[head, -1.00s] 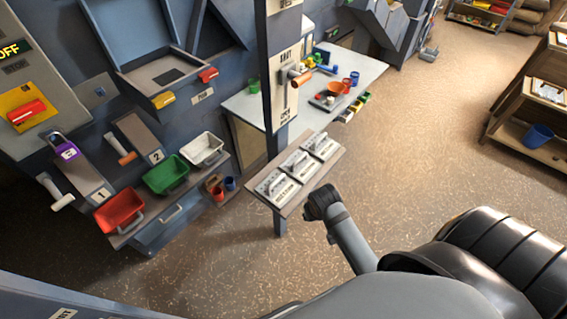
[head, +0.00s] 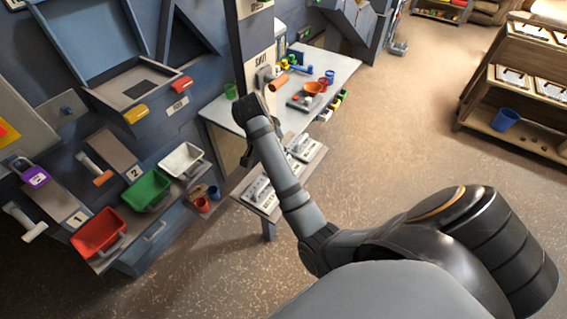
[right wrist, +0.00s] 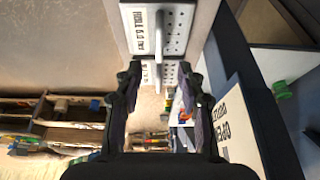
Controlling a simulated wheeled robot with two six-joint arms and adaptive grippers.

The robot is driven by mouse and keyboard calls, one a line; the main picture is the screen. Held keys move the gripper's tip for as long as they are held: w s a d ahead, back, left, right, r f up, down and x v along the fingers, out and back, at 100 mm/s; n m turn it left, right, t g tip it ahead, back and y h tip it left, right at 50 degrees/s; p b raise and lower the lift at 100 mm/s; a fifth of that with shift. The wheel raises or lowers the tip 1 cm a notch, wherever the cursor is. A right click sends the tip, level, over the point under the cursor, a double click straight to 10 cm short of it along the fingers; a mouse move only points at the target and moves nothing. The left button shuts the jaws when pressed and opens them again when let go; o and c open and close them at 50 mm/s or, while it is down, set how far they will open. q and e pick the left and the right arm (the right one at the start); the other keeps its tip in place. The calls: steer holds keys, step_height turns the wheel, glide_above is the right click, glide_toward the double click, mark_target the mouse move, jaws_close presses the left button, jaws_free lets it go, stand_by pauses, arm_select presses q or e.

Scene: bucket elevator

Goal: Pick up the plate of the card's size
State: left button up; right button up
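Perforated plates with handles lie on a small shelf (head: 240,197). The near plate (head: 262,190) and far plate (head: 304,147) show; my arm partly covers the middle one. In the right wrist view, a white plate (right wrist: 178,30) with small holes and a label starting "HOLE" fills the top; its size is not surely readable. Its upright handle (right wrist: 158,50) appears in line with the gap between my fingers. A second perforated plate (right wrist: 172,74) shows just below it. My right gripper (right wrist: 158,82) is open and empty. My left gripper is not in view. I cannot identify the task's card.
A post (head: 235,50) with a lever stands close to my right wrist. The worktable (head: 335,70) behind holds cups and a tray. Red (head: 98,235), green (head: 148,190) and white (head: 182,160) bins stand left. A rack (head: 480,100) stands right; floor between is clear.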

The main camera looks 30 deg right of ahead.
steer(key=shift+d+f, duration=0.1)
steer(key=shift+f, duration=0.1)
steer(key=x, duration=0.5)
steer(key=shift+p, duration=0.35)
steer(key=shift+d+f, duration=0.1)
steer(key=shift+f, duration=0.05)
steer(key=p+x, duration=0.1)
steer(key=x, duration=0.3)
steer(key=shift+d+f, duration=0.15)
steer(key=shift+f, duration=0.25)
steer(key=shift+r, duration=0.1)
steer(key=c, duration=0.4)
jaws_close()
